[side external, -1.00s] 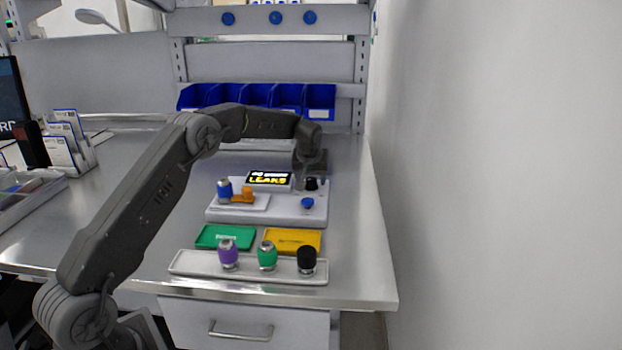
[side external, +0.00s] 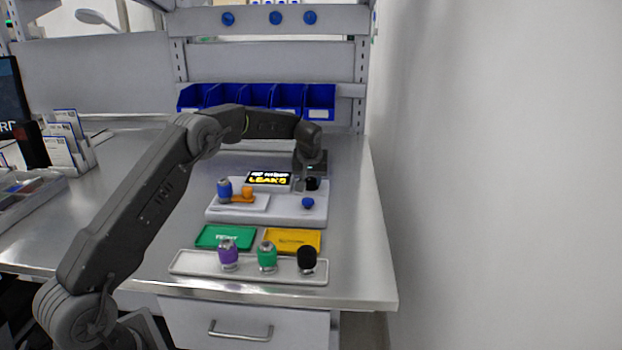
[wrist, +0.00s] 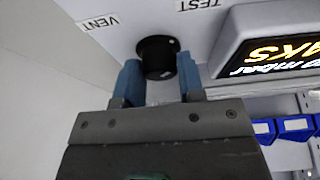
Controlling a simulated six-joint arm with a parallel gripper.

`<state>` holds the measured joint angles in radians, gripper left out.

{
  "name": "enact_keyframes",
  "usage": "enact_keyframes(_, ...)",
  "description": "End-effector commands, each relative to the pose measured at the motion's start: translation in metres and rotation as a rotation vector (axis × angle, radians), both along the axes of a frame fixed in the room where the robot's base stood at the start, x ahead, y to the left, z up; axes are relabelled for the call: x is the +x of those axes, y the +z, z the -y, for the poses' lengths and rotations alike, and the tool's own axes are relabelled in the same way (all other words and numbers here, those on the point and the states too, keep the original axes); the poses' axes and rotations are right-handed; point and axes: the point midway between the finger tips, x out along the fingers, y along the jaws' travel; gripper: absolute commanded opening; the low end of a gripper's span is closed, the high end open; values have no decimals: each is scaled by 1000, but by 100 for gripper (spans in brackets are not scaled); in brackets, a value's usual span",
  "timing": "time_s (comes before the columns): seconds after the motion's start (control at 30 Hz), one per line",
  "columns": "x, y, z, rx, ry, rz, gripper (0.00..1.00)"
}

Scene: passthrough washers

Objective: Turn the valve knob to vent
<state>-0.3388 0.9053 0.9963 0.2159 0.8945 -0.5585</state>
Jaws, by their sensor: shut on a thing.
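The black valve knob (wrist: 157,58) sits on the white face of the test unit, between the labels VENT (wrist: 97,22) and TEST (wrist: 198,4) in the wrist view. My gripper (wrist: 159,72) has its two blue fingers on either side of the knob and is shut on it. In the side view my gripper (side external: 311,175) reaches down over the knob (side external: 312,185) at the back right of the unit (side external: 285,214). The lit display (side external: 269,178) beside it reads LEAKS. I cannot tell which label the knob points to.
A blue-topped part (side external: 224,188) and an orange piece (side external: 247,193) stand on the unit, with a blue button (side external: 308,203) at right. Green (side external: 222,238) and yellow (side external: 292,240) trays lie in front. A white rack (side external: 190,264) holds purple, green and black-topped parts.

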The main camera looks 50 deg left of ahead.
Motion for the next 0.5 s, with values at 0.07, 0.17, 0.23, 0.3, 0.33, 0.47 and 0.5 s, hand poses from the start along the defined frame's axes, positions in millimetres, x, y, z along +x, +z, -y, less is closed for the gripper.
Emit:
enact_keyframes(0.07,0,0,0,0,13,0,12)
enact_keyframes(0.17,0,0,0,1,45,0,12)
enact_keyframes(0.23,1,0,0,1,77,-1,12)
enact_keyframes(0.3,1,0,0,1,119,0,12)
enact_keyframes(0.33,1,0,0,2,140,0,12)
enact_keyframes(0.47,1,0,0,1,246,0,12)
enact_keyframes(0.5,2,0,1,2,282,1,12)
